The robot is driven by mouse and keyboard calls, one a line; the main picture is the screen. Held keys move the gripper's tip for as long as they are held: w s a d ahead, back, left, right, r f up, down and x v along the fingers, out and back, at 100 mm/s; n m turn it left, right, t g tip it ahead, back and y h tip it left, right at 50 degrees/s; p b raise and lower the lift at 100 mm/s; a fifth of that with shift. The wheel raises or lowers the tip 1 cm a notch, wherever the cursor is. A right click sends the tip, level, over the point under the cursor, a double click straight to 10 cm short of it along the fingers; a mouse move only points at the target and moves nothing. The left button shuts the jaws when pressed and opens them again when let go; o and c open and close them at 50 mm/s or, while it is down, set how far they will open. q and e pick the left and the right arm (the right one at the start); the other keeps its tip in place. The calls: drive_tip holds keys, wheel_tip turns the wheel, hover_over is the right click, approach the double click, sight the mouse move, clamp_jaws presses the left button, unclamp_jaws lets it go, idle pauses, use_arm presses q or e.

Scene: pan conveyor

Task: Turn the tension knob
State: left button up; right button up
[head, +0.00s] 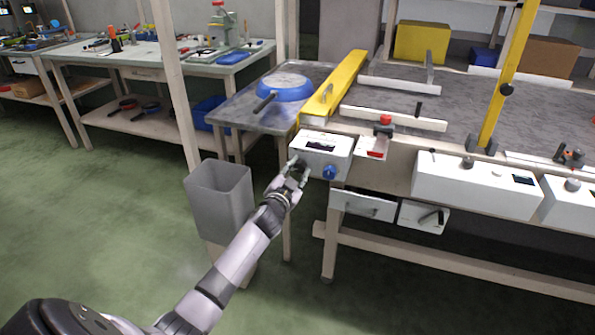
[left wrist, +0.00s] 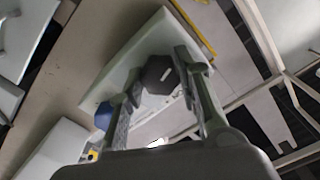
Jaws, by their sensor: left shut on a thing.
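A white control box (head: 322,150) with a dark display hangs at the front left end of the conveyor bench. A blue knob (head: 329,172) sits on its front, to the right of my left gripper (head: 296,172). In the left wrist view, my gripper (left wrist: 158,85) has its two fingers on either side of a dark, many-sided knob (left wrist: 157,72) with a light mark, and is shut on it. The blue knob shows at the left in that view (left wrist: 103,115), apart from the fingers. In the head view the gripper hides the dark knob. My right gripper is not in view.
A grey bin (head: 220,190) stands below and left of the box. A blue pan (head: 285,87) lies on the metal table behind. More white control boxes (head: 477,185) line the bench front to the right. The green floor at left is open.

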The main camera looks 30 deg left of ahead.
use_arm(q)
drive_tip(key=o, duration=1.1)
drive_tip(key=shift+o, duration=0.2)
drive_tip(key=v, duration=1.2)
drive_tip(key=shift+f, duration=0.1)
